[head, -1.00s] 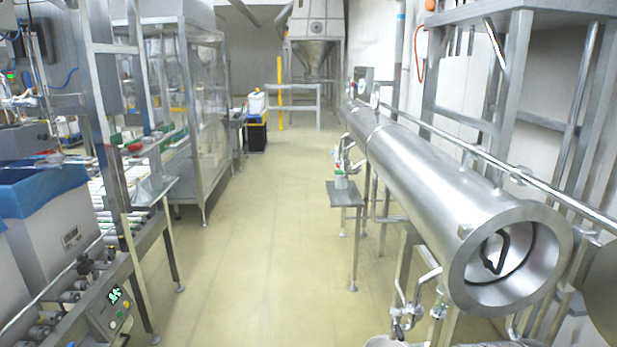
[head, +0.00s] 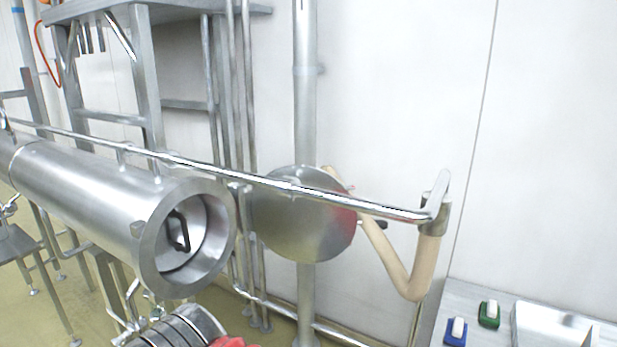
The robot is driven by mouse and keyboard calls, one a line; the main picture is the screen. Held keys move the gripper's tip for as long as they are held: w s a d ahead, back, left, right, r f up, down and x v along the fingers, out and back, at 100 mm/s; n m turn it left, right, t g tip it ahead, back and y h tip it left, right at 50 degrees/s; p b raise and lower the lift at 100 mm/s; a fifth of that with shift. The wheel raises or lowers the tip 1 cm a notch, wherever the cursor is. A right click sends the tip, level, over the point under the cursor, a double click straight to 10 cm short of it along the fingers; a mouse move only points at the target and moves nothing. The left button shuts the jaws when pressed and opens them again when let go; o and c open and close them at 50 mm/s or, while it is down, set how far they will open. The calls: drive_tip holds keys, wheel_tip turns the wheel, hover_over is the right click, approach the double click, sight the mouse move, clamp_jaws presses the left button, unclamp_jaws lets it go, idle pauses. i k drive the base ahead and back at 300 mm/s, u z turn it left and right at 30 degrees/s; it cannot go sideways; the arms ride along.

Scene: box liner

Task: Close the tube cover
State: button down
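The large steel tube (head: 95,190) lies along the left, its thick round end flange (head: 225,235) facing toward me. The tube mouth is open, and a dark curved handle (head: 180,230) shows inside it. A round flat metal disc (head: 290,225), seemingly the tube cover, stands upright to the right of the mouth and apart from it. A dark knob (head: 375,222) shows beyond its right edge. A long steel rail crosses in front of the disc's upper part. My gripper is not in view.
The long rail (head: 230,178) ends at a bracket (head: 438,205) with a beige bent hose (head: 420,275) below. A steel bench (head: 475,297) with green (head: 489,314) and blue (head: 456,332) items stands lower right. A ribbed metal thing and something red sit at the bottom edge.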

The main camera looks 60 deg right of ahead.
sight(302, 230)
drive_tip(key=z, duration=1.8)
drive_tip(key=k, duration=1.35)
drive_tip(key=u, duration=0.3)
drive_tip(key=i, duration=1.6)
